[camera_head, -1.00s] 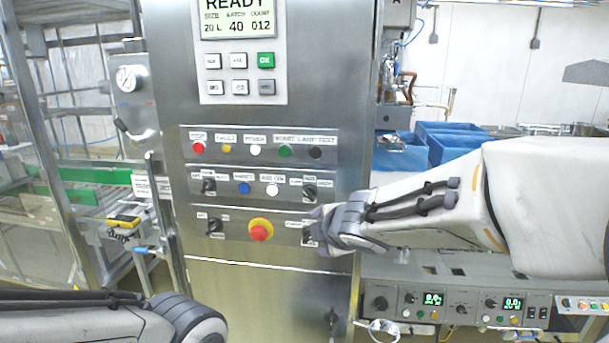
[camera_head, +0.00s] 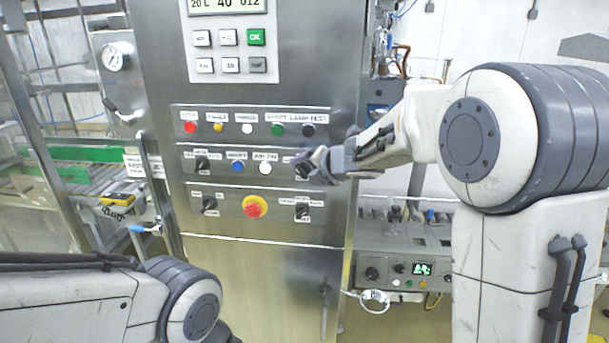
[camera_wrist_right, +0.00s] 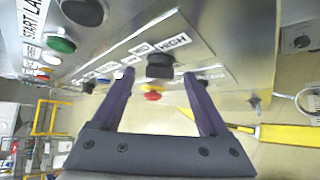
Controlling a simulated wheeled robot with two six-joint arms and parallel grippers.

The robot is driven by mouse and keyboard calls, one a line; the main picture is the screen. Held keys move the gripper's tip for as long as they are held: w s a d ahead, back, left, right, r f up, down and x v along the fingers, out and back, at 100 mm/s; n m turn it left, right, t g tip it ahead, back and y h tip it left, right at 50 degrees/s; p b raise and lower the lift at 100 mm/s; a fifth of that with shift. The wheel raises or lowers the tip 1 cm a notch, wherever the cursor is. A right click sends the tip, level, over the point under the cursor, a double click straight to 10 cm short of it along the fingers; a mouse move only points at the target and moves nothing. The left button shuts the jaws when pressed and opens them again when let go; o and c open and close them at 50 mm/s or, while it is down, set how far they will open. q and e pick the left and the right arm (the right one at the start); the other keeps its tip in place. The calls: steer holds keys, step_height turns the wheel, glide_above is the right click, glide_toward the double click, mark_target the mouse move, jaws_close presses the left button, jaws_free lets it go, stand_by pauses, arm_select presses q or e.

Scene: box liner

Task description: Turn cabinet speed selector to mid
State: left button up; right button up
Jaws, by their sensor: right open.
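The speed selector is a black knob (camera_wrist_right: 160,66) on the steel cabinet, under a label strip on which MID and HIGH can be read in the right wrist view. In the head view it sits at the right end of the middle control row (camera_head: 220,164), mostly covered by my right gripper (camera_head: 318,166). In the wrist view, my right gripper (camera_wrist_right: 158,80) is open, its two dark fingers spread on either side of the knob. I cannot tell whether they touch it or which way its pointer faces. My left arm shows at bottom left, its gripper out of frame.
A red emergency button (camera_head: 255,206) on yellow and a black lower-right knob (camera_head: 302,207) sit just below. A black button (camera_head: 308,131) and a green button (camera_head: 278,130) are above. A bench with displays (camera_head: 405,262) stands right of the cabinet.

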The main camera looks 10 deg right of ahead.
steer(key=shift+x, duration=0.8)
jaws_close()
steer(key=shift+f+b, duration=0.2)
steer(key=shift+b, duration=0.5)
steer(key=m+t+y+b, duration=0.2)
steer(key=b, duration=0.5)
steer(key=f+m+t+y+b, duration=0.1)
steer(key=m+y+b, duration=0.1)
steer(key=b, duration=0.5)
steer(key=shift+d+t, duration=0.15)
steer(key=shift+t, duration=0.25)
steer(key=shift+r+m+t+y+b, duration=0.25)
steer(key=shift+m+b, duration=0.35)
steer(key=shift+b, duration=0.55)
jaws_free()
steer(key=shift+s, duration=0.1)
